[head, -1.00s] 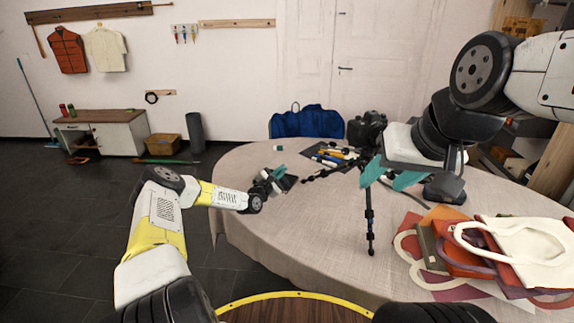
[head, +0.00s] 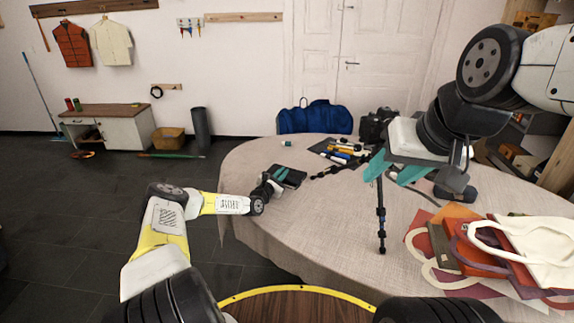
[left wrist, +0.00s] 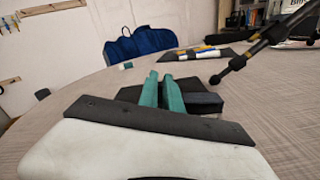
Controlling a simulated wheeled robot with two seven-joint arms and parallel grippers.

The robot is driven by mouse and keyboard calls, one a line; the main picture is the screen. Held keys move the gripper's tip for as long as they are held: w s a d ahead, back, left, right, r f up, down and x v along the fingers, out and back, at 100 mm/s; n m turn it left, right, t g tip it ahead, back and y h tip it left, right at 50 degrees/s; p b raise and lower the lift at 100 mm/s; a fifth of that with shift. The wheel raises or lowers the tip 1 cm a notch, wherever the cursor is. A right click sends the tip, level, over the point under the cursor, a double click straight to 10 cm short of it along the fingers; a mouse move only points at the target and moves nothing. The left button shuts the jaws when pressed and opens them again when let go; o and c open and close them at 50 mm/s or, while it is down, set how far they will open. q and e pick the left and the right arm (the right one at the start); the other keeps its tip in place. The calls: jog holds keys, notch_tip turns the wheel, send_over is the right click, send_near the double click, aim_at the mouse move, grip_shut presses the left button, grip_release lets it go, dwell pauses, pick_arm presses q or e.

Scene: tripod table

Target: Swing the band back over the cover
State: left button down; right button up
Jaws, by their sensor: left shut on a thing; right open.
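A small dark, flat book-like thing (head: 293,177) lies near the table's left edge; its dark cover also shows in the left wrist view (left wrist: 204,103). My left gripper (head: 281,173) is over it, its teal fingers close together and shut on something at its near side. In the left wrist view the fingers (left wrist: 160,80) stand against the dark thing. A band cannot be told apart from the dark surfaces. My right gripper (head: 393,170) is open, its teal fingers spread above and around the top of a black tripod (head: 381,220).
The round cloth-covered table (head: 320,225) has clear room at front left. Colourful bags (head: 490,250) are at front right. Another tripod leg (head: 328,172) reaches toward the dark thing.

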pick_arm(q)
jog(key=shift+a+f, duration=0.1)
jog(key=shift+f, duration=0.05)
jog(key=c, duration=1.6)
grip_release()
jog(key=v, duration=0.7)
jog(key=shift+s+a, duration=0.15)
jog(key=shift+s, duration=0.25)
